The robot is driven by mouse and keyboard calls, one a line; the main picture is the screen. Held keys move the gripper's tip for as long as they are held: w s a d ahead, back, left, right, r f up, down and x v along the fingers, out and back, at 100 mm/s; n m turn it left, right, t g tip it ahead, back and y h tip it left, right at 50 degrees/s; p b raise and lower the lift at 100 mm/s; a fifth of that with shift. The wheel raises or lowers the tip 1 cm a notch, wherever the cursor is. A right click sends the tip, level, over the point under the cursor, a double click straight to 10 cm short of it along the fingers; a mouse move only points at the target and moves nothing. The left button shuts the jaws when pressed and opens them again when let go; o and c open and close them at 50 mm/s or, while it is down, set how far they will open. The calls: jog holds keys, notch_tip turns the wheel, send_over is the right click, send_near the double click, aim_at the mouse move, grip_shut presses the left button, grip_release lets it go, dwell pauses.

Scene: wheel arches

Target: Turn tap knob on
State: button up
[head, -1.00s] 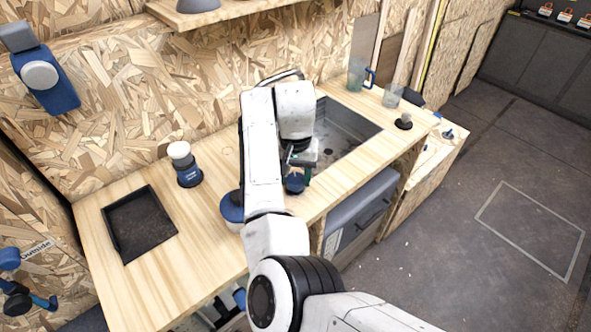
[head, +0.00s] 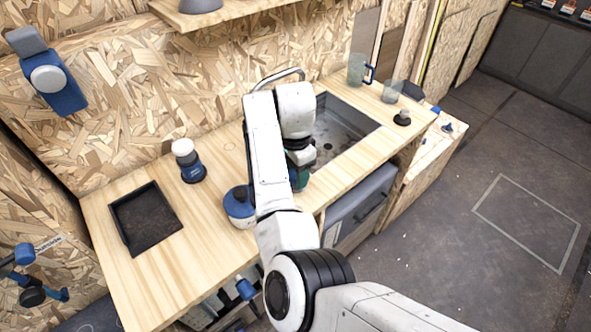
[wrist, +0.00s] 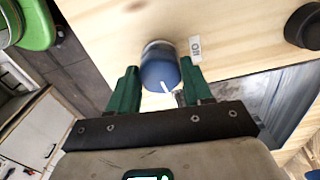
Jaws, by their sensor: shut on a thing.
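The tap knob (wrist: 160,68) is a blue round knob with a white pointer line, on the light wooden counter in the wrist view. My gripper (wrist: 158,82) has its two green fingers on either side of it, shut on the knob. The white pointer line points down toward the gripper. A small white label with dark letters (wrist: 195,48) sits beside the knob; I cannot read it surely. In the head view my gripper (head: 299,177) is at the front edge of the counter by the sink, and my arm hides the knob. The metal tap (head: 279,77) arches behind my arm.
The grey sink (head: 345,125) is right of my gripper. A blue-and-white pot (head: 238,207) stands close left of my arm. A jug (head: 357,70) and a glass (head: 392,91) stand at the back right. A black tray (head: 146,218) lies at the left.

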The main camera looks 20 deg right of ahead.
jog(key=shift+m, duration=0.6)
jog(key=o, duration=1)
jog(key=shift+o, duration=0.2)
notch_tip(320, 180, up, 11)
jog(key=shift+b, duration=0.4)
jog(key=shift+f, duration=0.15)
